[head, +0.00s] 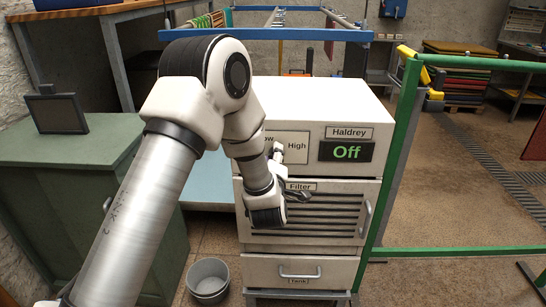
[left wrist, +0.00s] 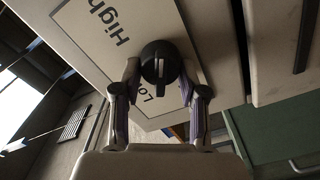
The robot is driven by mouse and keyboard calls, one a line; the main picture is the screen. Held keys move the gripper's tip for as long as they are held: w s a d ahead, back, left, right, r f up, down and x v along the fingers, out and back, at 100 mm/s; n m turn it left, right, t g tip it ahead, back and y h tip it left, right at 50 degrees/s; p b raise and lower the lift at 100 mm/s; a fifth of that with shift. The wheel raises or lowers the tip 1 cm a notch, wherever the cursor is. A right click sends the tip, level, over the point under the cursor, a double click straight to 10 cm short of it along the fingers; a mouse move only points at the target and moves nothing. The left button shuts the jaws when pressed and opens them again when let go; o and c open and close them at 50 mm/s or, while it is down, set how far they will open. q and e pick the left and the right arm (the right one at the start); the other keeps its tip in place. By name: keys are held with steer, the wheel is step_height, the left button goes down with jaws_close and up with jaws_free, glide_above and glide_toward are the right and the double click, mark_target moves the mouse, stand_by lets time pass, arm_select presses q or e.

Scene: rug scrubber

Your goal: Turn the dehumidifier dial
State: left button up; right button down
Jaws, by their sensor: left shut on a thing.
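The round black dial (left wrist: 161,62) with a pale pointer mark shows in the left wrist view, between the fingers. My left gripper (left wrist: 160,80) is shut on the dial, one finger at each side. In the head view my left arm and wrist hide most of the dial and the "Low" side of the plate. My right gripper is not in view.
Below the dial are a slatted filter panel (head: 330,215) and a tank drawer (head: 320,272) with handles. A green cabinet (head: 60,185) stands at left, a grey bucket (head: 208,278) on the floor. Green rails (head: 398,160) stand close at right; open floor lies beyond.

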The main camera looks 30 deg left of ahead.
arm_select(q)
steer(key=m, duration=0.2)
steer(key=m+p, duration=0.1)
steer(key=m, duration=0.3)
steer(key=shift+w+d+r+p, duration=0.1)
steer(key=shift+d+r+p, duration=0.05)
steer(key=shift+r+p, duration=0.2)
steer(key=m+p, duration=0.1)
steer(key=m, duration=0.4)
steer(key=shift+w+d+m+p, duration=0.1)
steer(key=shift+d+m+p, duration=0.05)
steer(key=shift+m+p, duration=0.2)
steer(key=o, duration=1.2)
steer(key=shift+c, duration=0.2)
steer(key=shift+f, duration=0.1)
steer(key=shift+d, duration=0.1)
